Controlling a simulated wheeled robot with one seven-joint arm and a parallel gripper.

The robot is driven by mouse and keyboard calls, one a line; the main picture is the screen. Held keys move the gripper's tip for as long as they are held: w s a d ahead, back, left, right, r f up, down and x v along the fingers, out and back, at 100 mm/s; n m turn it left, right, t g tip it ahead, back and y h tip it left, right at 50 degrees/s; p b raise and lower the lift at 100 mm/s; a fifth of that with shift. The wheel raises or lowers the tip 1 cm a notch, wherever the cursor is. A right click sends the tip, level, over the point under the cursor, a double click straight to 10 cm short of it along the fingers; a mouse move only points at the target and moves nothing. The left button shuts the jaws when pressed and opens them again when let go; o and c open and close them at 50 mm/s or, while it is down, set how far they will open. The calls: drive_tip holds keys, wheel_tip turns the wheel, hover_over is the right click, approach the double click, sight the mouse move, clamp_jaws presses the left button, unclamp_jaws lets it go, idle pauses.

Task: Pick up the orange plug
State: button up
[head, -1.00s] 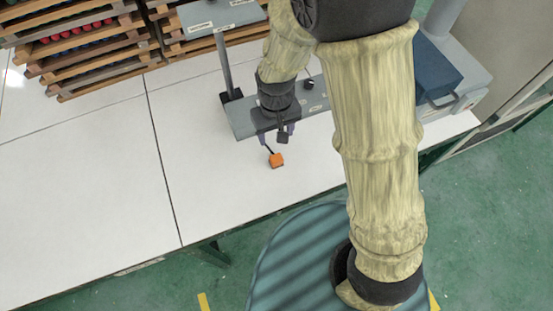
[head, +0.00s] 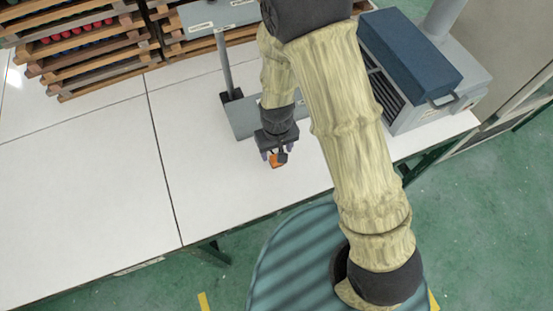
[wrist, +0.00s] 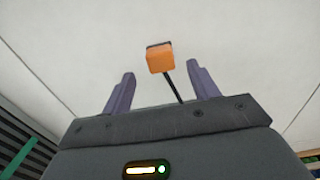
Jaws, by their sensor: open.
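The orange plug (head: 276,161) is a small orange block on the white table, partly covered by my gripper in the head view. In the wrist view the orange plug (wrist: 160,59) shows ahead of the fingers, roughly centred between them, with a dark rod running from it toward the gripper body. My gripper (head: 274,156) is over the plug in the head view. In the wrist view my gripper (wrist: 158,76) has its two purple fingers spread apart with nothing clamped between them. I cannot tell the exact height left between the fingertips and the plug.
A grey stand (head: 246,118) is on the table just behind my gripper. A blue-topped grey box (head: 410,55) stands at the right. Stacked wooden trays (head: 85,50) are at the back left. The white table (head: 80,185) is clear on the left.

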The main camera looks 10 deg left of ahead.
drive_tip(key=shift+s+f+p, duration=0.15)
drive_tip(key=shift+f+p, duration=0.15)
drive_tip(key=shift+f, duration=2.2)
drive_tip(key=c, duration=1)
